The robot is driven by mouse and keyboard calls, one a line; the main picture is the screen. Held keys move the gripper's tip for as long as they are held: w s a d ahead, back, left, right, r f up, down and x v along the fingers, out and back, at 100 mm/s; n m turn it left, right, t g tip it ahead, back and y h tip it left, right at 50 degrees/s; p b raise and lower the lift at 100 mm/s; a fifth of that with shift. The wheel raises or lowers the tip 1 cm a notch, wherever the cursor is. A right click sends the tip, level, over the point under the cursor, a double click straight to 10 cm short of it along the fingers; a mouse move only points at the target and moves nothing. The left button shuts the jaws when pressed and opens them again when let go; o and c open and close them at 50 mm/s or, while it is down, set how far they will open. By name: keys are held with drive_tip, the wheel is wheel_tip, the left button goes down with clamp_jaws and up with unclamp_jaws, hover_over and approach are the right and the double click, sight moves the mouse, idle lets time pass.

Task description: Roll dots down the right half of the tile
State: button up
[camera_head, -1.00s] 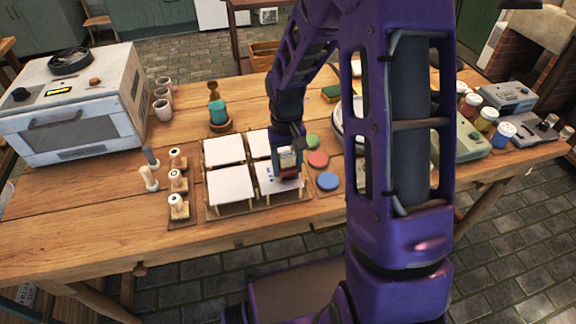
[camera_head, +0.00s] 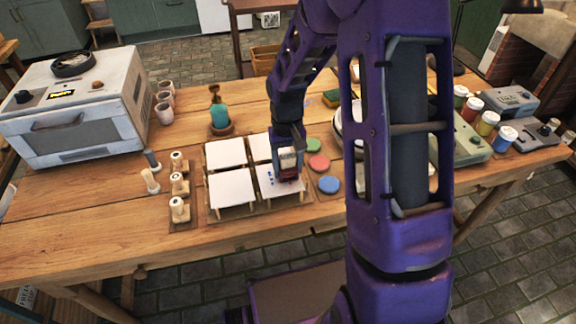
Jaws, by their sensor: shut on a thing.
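Four white tiles sit in a wooden rack (camera_head: 207,217). The front right tile (camera_head: 278,191) has small blue marks (camera_head: 270,174) on its left part. My gripper (camera_head: 288,152) is over the right part of this tile. It is shut on a small roller (camera_head: 288,162) with a pale body, held at the tile's surface. I cannot tell whether the roller touches the tile. The gripper and roller hide part of the tile's right half, so any dots under them cannot be seen.
Green, red and blue round pads (camera_head: 329,185) lie right of the rack. Small pale-topped tools (camera_head: 179,209) stand in a holder to its left. A kiln-like box (camera_head: 70,110) is at far left. The front left table is clear.

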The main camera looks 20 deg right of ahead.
drive_tip(key=shift+w, duration=0.85)
idle(0.5)
drive_tip(key=shift+w, duration=0.65)
drive_tip(key=shift+r+p, duration=0.15)
drive_tip(key=shift+p, duration=0.15)
wheel_tip(320, 180, up, 7)
drive_tip(key=p, duration=0.4)
drive_tip(key=shift+p, duration=0.4)
idle(0.7)
